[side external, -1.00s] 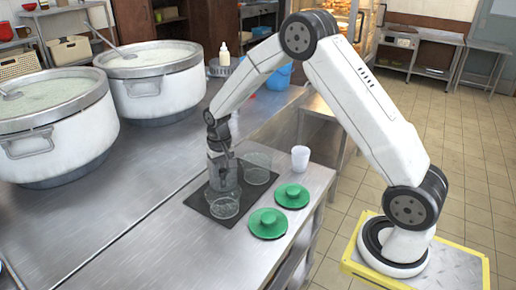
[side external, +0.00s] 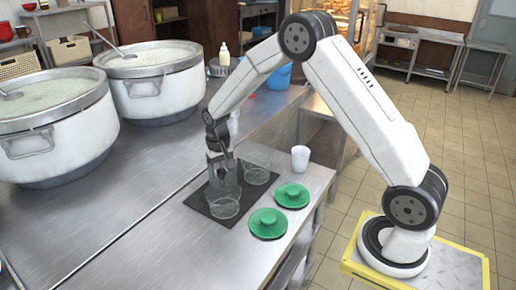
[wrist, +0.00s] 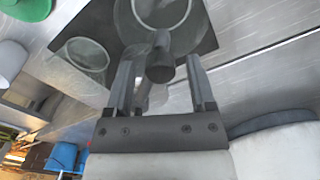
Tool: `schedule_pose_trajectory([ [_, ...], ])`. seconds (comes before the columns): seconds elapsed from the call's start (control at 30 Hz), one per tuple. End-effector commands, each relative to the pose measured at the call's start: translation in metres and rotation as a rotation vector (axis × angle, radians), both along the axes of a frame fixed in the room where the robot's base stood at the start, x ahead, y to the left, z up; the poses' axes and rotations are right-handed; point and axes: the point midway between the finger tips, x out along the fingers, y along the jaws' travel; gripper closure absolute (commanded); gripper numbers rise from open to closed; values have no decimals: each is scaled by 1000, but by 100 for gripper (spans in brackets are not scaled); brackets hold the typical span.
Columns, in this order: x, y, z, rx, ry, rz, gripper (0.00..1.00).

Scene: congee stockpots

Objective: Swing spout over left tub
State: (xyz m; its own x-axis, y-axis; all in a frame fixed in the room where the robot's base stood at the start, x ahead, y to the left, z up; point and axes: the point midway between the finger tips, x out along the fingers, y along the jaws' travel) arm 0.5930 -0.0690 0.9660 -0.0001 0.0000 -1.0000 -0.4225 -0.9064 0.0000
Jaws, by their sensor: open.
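Two clear tubs stand on a dark mat (side external: 203,208): a front-left tub (side external: 226,209) and a back-right tub (side external: 257,175) in the side view. In the wrist view, one tub (wrist: 141,14) is at the top middle and the other (wrist: 87,54) is to the left. A grey spout (wrist: 160,68) with a rounded end shows between my fingers, beside the top tub's rim. My gripper (side external: 221,178) points down above the mat. In the wrist view my gripper (wrist: 159,65) is open, with a finger on each side of the spout. Contact cannot be told.
Two green lids (side external: 268,223) (side external: 292,195) and a white cup (side external: 300,158) are on the counter right of the mat. Two large congee pots (side external: 155,90) (side external: 50,135) stand behind and left. The front-left counter is clear.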

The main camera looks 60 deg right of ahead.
Motion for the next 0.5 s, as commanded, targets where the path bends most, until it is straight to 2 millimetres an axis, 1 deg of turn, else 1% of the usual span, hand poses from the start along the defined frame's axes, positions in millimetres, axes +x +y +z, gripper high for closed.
schedule_pose_trajectory([
  [0.17,0,0,5,0,-1,0,29],
  [0.5,0,0,24,0,0,0,29],
])
